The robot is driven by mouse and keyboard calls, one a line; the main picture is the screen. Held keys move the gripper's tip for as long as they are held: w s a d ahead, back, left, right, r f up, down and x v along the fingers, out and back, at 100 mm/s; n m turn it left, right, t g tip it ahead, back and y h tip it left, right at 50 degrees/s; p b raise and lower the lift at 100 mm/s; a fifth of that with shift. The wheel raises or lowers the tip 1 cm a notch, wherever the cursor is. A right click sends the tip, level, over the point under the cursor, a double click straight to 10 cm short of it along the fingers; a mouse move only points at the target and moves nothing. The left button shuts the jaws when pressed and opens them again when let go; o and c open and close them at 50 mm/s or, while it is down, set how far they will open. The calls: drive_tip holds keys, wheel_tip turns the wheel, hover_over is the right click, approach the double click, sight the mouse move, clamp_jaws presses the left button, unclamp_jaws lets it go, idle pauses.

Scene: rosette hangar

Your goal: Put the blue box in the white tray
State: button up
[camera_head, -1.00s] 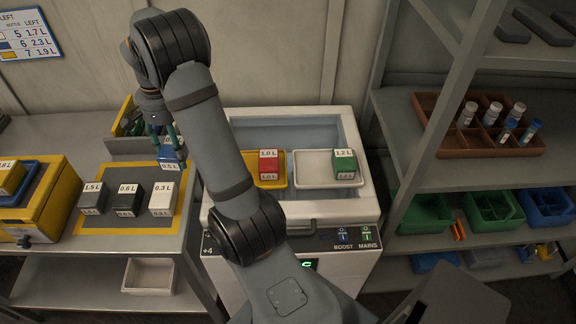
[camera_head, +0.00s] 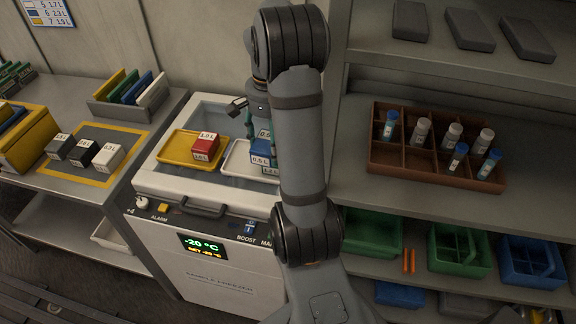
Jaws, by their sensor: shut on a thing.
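The blue box (camera_head: 260,148), labelled 0.5 L, shows just left of my arm, above or at the white tray (camera_head: 236,158) in the freezer opening. My gripper (camera_head: 262,133) is shut on the blue box. My arm covers the right part of the tray and much of the gripper. A green box (camera_head: 270,170) shows only as a sliver beneath the blue box. I cannot tell whether the blue box touches it or the tray.
A yellow tray (camera_head: 178,150) with a red box (camera_head: 205,146) lies left of the white tray. The freezer rim (camera_head: 160,186) surrounds both. Three dark-to-white boxes stand on a mat (camera_head: 127,135) at left. A brown vial rack (camera_head: 400,183) stands on the right shelf.

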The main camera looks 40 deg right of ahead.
drive_tip(key=shift+d+n, duration=0.1)
drive_tip(key=shift+n, duration=0.3)
drive_tip(key=w+f+p, duration=0.1)
drive_tip(key=w+f, duration=0.1)
drive_tip(key=w, duration=0.2)
drive_tip(key=w+a+f+p, duration=0.1)
drive_tip(key=w+f, duration=0.1)
drive_tip(key=w, duration=0.2)
drive_tip(key=w+f+p, duration=0.2)
drive_tip(key=w+f, duration=0.1)
drive_tip(key=w, duration=0.1)
drive_tip(key=shift+a, duration=0.2)
drive_tip(key=shift+w+f+p, duration=0.1)
drive_tip(key=shift+f+p, duration=0.65)
drive_tip(key=shift+f, duration=1.35)
drive_tip(key=shift+f, duration=0.15)
drive_tip(key=o, duration=1.3)
drive_tip(key=shift+c, duration=0.2)
